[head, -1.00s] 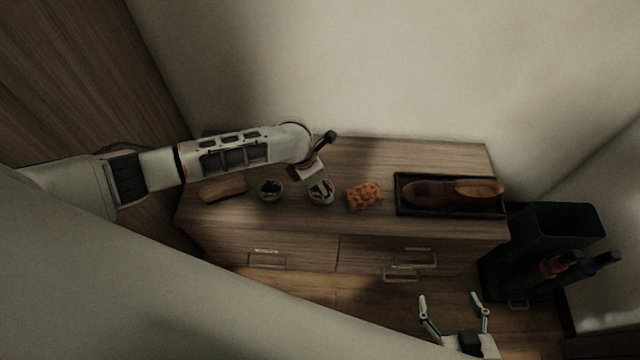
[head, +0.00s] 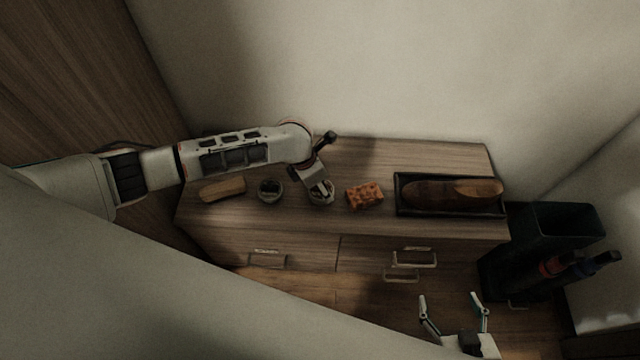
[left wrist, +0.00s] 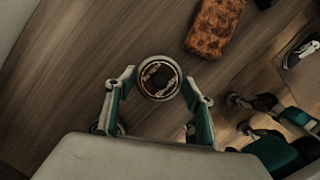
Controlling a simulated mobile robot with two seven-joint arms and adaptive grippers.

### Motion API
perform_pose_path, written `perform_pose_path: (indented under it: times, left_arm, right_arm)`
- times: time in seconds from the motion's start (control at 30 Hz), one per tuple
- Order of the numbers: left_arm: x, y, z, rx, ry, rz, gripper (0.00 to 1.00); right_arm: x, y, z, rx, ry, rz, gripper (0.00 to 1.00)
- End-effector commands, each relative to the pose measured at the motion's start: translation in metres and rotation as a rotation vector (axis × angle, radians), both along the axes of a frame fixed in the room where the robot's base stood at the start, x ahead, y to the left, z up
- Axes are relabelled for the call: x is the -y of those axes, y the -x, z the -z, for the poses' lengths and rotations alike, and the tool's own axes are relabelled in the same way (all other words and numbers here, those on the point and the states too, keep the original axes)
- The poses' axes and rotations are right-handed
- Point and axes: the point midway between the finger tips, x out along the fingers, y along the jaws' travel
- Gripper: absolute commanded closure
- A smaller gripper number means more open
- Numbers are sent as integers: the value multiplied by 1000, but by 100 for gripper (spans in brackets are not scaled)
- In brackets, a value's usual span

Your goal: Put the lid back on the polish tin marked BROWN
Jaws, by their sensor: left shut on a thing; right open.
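My left gripper (head: 321,189) points down at the dresser top and is shut on a small round lid. In the left wrist view the lid (left wrist: 158,77) sits between the fingertips, dark in the middle with a pale ring and light lettering too small to read. In the head view a round tin (head: 321,198) shows at the fingertips, partly hidden by them. A second round tin (head: 270,190), dark inside, stands to its left. I cannot read which tin says BROWN. My right gripper (head: 448,298) is open and empty in front of the dresser, low in the view.
An orange-brown sponge (head: 364,196) lies just right of the gripper. A tan block (head: 222,189) lies at the left.

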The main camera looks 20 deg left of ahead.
Motion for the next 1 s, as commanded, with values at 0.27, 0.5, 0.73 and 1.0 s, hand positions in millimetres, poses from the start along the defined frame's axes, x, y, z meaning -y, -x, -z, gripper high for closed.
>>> perform_pose_path:
  times: [0.27, 0.5, 0.73, 1.0]
  left_arm:
    - [0, 0, 2, 0, 0, 0, 60]
    - [0, 0, 2, 0, 0, 0, 60]
    - [0, 0, 3, -1, -1, 0, 60]
    - [0, 0, 3, -1, -1, 0, 27]
  right_arm:
    - [0, 1, 1, -2, 0, 0, 29]
    - [0, 0, 1, -1, 0, -1, 29]
    - [0, 0, 1, -1, 0, 0, 29]
    - [0, 0, 1, -1, 0, 0, 29]
